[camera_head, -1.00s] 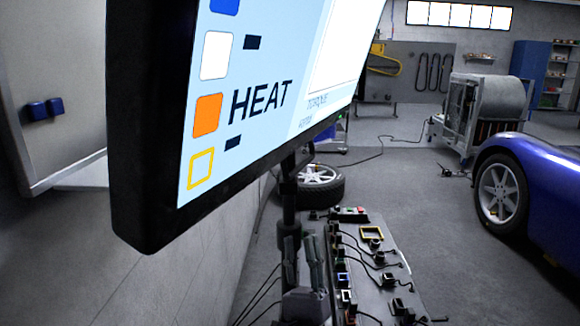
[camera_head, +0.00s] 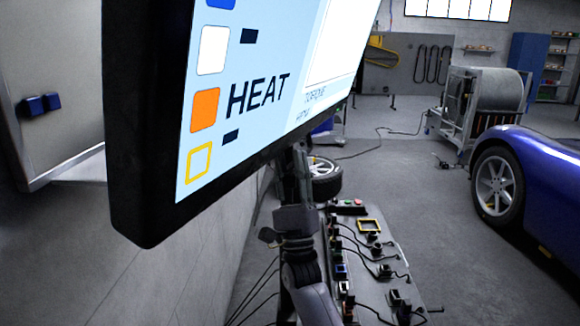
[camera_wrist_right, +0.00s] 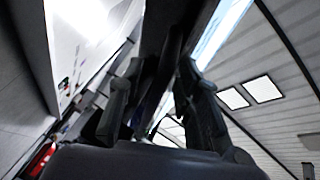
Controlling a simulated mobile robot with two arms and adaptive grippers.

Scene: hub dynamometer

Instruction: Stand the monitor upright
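The monitor (camera_head: 255,95) is large and close in the head view, with a black frame and a light blue screen reading "HEAT". It leans in the picture, its lower edge rising to the right; its top is cut off. My right gripper (camera_head: 290,165) is just below that lower edge, fingers pointing up, partly hiding the dark post under the monitor. In the right wrist view, the two fingers (camera_wrist_right: 165,100) are apart, with the monitor's dark frame (camera_wrist_right: 172,30) ahead between them. I cannot tell whether they touch it. My left gripper is not in view.
A panel (camera_head: 375,270) with several cabled connectors stands below right. A loose wheel (camera_head: 322,178) lies behind it. A blue car (camera_head: 535,185) and a roller machine (camera_head: 485,105) stand at right. A wall (camera_head: 180,240) is close at left. Open floor lies between.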

